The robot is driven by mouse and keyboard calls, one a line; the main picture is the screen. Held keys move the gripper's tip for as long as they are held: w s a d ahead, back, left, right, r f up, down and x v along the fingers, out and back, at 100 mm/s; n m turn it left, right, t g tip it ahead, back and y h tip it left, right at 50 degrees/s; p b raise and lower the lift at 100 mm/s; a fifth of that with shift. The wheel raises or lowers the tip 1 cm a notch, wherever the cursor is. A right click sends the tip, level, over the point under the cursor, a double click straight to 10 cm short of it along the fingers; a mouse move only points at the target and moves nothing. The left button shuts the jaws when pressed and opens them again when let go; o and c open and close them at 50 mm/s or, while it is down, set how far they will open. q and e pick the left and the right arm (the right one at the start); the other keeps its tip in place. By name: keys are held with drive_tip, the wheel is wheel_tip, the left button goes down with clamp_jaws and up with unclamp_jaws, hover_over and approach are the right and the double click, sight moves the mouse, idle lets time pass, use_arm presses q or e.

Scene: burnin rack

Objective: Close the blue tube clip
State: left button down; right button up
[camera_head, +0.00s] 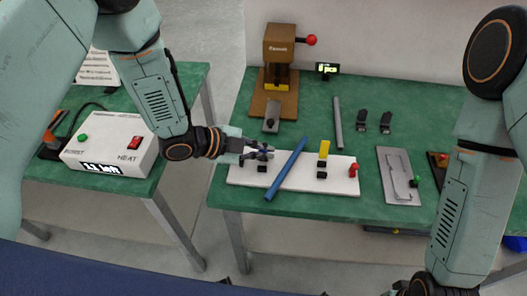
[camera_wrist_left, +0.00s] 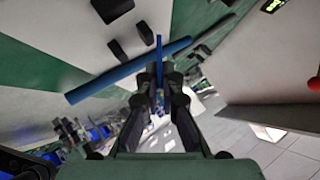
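A blue tube (camera_head: 287,168) lies slantwise across a white board (camera_head: 305,180) on the green table. In the left wrist view the blue tube (camera_wrist_left: 120,72) crosses beyond the fingers. A thin blue strip (camera_wrist_left: 158,48), seemingly the blue clip's lever, stands between the fingertips of my left gripper (camera_wrist_left: 160,80). In the head view my left gripper (camera_head: 262,152) is over the board's left part, just left of the tube, and mostly hides the blue clip. The fingers are close around the strip, but I cannot tell whether they touch it.
A yellow upright clip (camera_head: 324,150) and a red knob (camera_head: 353,169) are on the board's right. A grey tube (camera_head: 337,123), a wooden press (camera_head: 279,60) and a grey plate (camera_head: 398,176) stand around it. A white heater box (camera_head: 110,145) is on the left table.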

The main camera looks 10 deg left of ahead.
use_arm(q)
drive_tip(key=s+f+m+t+b, duration=0.1)
drive_tip(key=b, duration=0.1)
drive_tip(key=shift+f+t+b, duration=0.1)
drive_tip(key=shift+t+b, duration=0.3)
drive_tip(key=shift+s+m+t+h+b, duration=0.15)
drive_tip(key=shift+m+t+h+b, duration=0.15)
drive_tip(key=shift+m+t+b, duration=0.35)
drive_tip(key=c, duration=1.5)
unclamp_jaws()
drive_tip(key=shift+c, duration=0.2)
drive_tip(key=shift+s+a, duration=0.1)
drive_tip(key=shift+v, duration=3.95)
